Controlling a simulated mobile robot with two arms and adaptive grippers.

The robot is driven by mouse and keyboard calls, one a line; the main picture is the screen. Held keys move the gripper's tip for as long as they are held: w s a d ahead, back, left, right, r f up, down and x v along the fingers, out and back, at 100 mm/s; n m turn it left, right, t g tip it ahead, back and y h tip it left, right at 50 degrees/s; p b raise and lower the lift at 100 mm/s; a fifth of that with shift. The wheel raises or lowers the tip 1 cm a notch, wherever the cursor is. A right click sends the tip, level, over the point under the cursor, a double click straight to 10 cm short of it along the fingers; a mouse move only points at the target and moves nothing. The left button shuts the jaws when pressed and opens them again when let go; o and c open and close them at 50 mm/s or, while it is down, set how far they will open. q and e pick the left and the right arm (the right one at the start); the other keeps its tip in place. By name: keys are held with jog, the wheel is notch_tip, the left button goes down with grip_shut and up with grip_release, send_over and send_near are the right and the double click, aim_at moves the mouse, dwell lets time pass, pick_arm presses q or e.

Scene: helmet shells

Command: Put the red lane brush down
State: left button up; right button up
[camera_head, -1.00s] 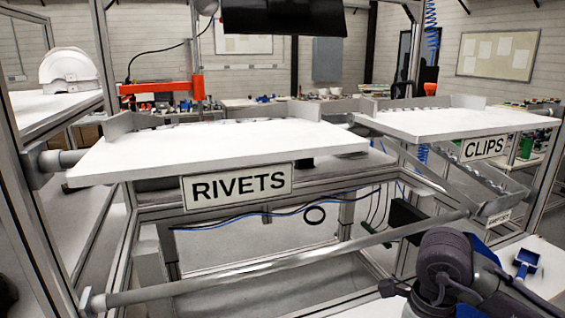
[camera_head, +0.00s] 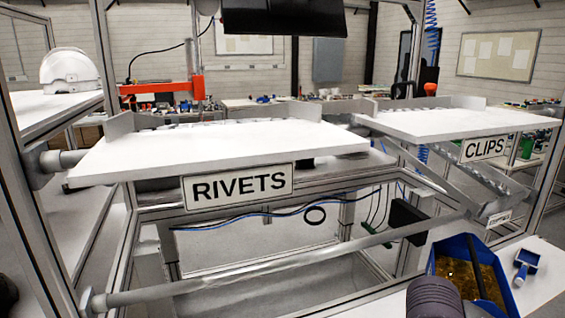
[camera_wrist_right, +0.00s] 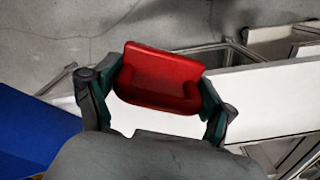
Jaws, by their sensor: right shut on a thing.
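The red lane brush (camera_wrist_right: 158,80) shows in the right wrist view as a red, scoop-like block. My right gripper (camera_wrist_right: 160,88) is shut on it, with one dark finger at each side. The brush appears held above a white surface (camera_wrist_right: 140,122); I cannot tell whether it touches it. In the head view only a dark part of my right arm shows at the bottom edge, and the red brush is out of view. My left gripper is in neither view.
A blue bin (camera_head: 441,252) with brownish contents stands at lower right, and a blue-and-white tool (camera_head: 526,262) lies right of it on a white surface. White shelves carry the RIVETS sign (camera_head: 238,184) and CLIPS sign (camera_head: 485,147). A metal rail (camera_head: 270,266) crosses in front.

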jog(key=shift+n, duration=0.5)
jog(key=w+d+r+m+p, duration=0.4)
jog(key=w+r, duration=0.1)
jog(key=r, duration=0.3)
jog(key=shift+m, duration=0.3)
jog(key=w+a+f+p, duration=0.1)
jog(key=w+a+f, duration=0.1)
jog(key=w, duration=0.1)
jog(key=w+a+f+p, duration=0.1)
jog(key=w+a+f, duration=0.1)
jog(key=w+a, duration=0.1)
jog(key=w+a+f+p, duration=0.2)
jog(key=w+a+f, duration=0.1)
jog(key=shift+a+f, duration=0.1)
jog(key=shift+f, duration=0.15)
notch_tip(320, 180, down, 3)
jog(key=shift+f+p, duration=0.1)
jog(key=shift+p, duration=0.95)
jog(key=shift+f, duration=0.25)
jog(key=shift+f, duration=0.1)
